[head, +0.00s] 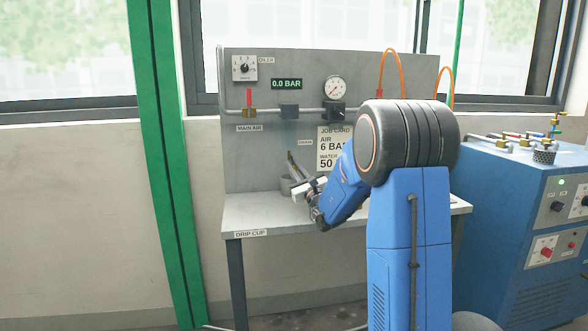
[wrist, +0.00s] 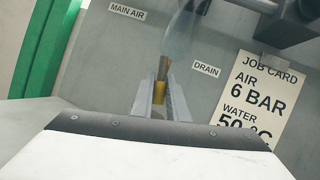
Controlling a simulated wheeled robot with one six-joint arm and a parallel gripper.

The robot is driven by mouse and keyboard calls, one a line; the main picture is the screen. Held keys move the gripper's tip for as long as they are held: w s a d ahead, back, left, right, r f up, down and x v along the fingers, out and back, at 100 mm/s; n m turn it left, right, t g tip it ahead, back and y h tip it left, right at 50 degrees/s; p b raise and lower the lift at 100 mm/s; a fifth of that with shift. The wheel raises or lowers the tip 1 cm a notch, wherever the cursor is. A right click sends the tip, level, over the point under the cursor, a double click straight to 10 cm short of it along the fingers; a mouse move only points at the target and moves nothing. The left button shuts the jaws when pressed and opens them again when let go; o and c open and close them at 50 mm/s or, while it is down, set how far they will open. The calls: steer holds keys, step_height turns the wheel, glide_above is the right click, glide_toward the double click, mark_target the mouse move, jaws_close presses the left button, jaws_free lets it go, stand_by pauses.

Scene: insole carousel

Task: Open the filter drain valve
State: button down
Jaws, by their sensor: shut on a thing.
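The filter drain valve (wrist: 162,85) is a small brass-coloured piece below the clear filter bowl (wrist: 184,36), left of the DRAIN label (wrist: 206,69) in the wrist view. My gripper (wrist: 160,84) comes up from below, with one finger on each side of the drain valve, and is shut on it. In the head view, my gripper (head: 292,158) points up towards the filter bowl (head: 289,132), which hangs under a dark block on the pipe. The drain valve is too small and too covered there to make out. I cannot tell how far it is turned.
The grey panel holds a red-handled main air valve (head: 249,98), a pressure gauge (head: 335,88), a 0.0 BAR display (head: 286,84) and a job card (head: 328,135). A grey cup (head: 287,186) stands on the bench (head: 250,214) below my gripper. A blue cabinet (head: 530,205) stands right.

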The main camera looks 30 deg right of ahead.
steer(key=c, duration=1.7)
jaws_free()
steer(key=shift+c, duration=0.2)
steer(key=v, duration=0.7)
steer(key=shift+s+f, duration=0.2)
steer(key=shift+s, duration=0.05)
